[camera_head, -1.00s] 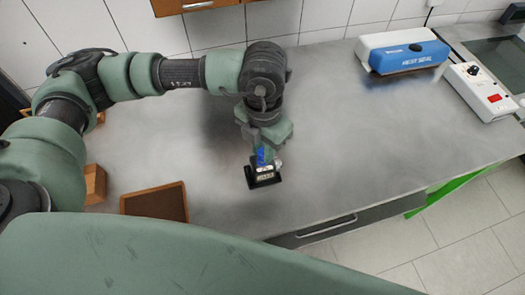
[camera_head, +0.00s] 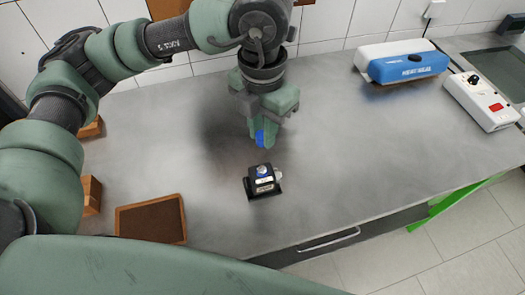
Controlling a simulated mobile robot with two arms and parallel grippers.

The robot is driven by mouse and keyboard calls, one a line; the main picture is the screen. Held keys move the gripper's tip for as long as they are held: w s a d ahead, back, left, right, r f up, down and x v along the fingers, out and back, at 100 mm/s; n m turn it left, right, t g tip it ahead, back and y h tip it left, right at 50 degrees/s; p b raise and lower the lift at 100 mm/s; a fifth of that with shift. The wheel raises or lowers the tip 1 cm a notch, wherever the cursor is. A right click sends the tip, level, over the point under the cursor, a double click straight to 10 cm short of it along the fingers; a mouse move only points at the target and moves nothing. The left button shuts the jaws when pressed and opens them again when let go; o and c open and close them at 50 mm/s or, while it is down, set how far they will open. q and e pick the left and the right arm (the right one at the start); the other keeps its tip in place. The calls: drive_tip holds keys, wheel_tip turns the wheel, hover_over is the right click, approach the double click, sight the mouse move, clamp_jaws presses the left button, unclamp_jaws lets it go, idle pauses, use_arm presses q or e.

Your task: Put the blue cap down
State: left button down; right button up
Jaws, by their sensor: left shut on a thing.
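My left gripper (camera_head: 263,130) is shut on the blue cap (camera_head: 260,138). The cap shows as a small blue patch at the fingertips, partly hidden by them. The gripper hangs above the grey worktop, over and slightly behind a small black pump device (camera_head: 263,180). The cap and the device are apart, with a visible gap between them. The device stands on the worktop, with a bare round silver-grey port on its top and a light fitting on its right side. My right gripper is not in view.
A brown tray (camera_head: 122,219) lies at the front left of the worktop (camera_head: 350,165), with wooden blocks (camera_head: 90,195) beside it. A blue and white case (camera_head: 408,68) and a white control box (camera_head: 480,100) stand at the back right. The worktop's middle right is clear.

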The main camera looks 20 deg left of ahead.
sight(261, 132)
use_arm(q)
drive_tip(key=r+m, duration=0.1)
drive_tip(key=r, duration=0.3)
drive_tip(key=r+m+b, duration=0.1)
drive_tip(key=r, duration=0.4)
drive_tip(key=shift+w+a, duration=0.15)
drive_tip(key=shift+a, duration=0.05)
drive_tip(key=s+a+f+m, duration=0.1)
drive_tip(key=a+f+m, duration=0.2)
drive_tip(key=f+m, duration=0.5)
drive_tip(key=s+a+f+m, duration=0.2)
drive_tip(key=f+m, duration=0.7)
drive_tip(key=m, duration=1.2)
drive_tip(key=shift+a+m, duration=0.3)
drive_tip(key=shift+a, duration=0.65)
